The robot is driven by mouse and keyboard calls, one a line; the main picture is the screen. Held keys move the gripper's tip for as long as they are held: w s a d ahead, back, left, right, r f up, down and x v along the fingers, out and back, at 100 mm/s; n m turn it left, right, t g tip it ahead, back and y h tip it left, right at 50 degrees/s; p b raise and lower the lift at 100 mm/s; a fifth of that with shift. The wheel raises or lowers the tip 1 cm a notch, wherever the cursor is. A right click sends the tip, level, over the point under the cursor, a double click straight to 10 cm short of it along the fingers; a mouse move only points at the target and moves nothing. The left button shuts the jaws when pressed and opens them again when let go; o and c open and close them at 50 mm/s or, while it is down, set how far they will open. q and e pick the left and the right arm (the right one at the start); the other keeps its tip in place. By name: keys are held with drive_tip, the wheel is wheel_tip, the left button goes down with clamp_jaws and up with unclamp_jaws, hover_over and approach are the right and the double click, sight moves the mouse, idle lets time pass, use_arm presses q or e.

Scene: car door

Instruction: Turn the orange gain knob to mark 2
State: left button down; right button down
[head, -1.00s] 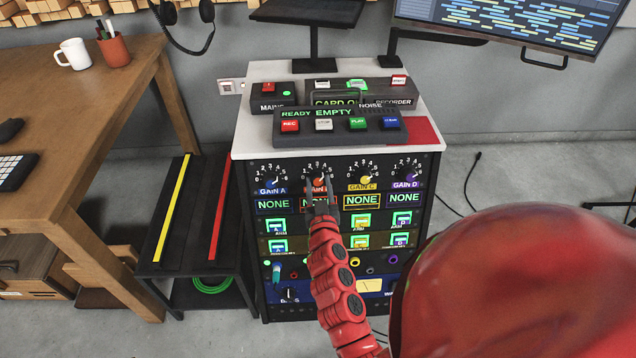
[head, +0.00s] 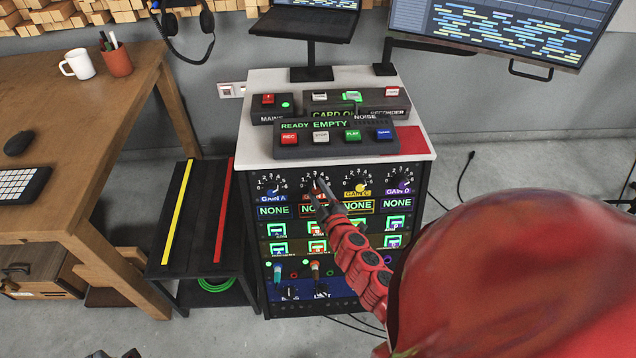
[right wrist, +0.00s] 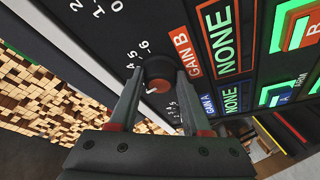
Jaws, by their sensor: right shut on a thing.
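The orange gain knob, labelled GAIN B, sits on the rack's front panel between the blue and yellow knobs. In the right wrist view the knob (right wrist: 158,83) has a dark body and an orange-red cap, between my gripper's fingertips. My right gripper (right wrist: 148,90) is shut on it. In the head view my right gripper (head: 319,184) covers most of the knob and part of its scale. I cannot read clearly which mark the pointer is on. At the head view's lower left edge, small grey tips may be my left gripper (head: 116,354); its opening is unclear.
The blue GAIN A knob (head: 272,187), yellow GAIN C knob (head: 361,187) and purple GAIN D knob (head: 404,185) are close by. Lit displays and buttons lie below. A button box (head: 345,142) stands on the rack's white top (head: 250,120). A wooden desk (head: 110,100) is at left.

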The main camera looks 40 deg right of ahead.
drive_tip(key=shift+n+g+y+p, duration=0.45)
drive_tip(key=shift+n+p, duration=0.75)
drive_tip(key=shift+n, duration=0.6)
drive_tip(key=shift+c, duration=1.8)
unclamp_jaws()
drive_tip(key=shift+r, duration=0.1)
drive_tip(key=shift+s, duration=0.1)
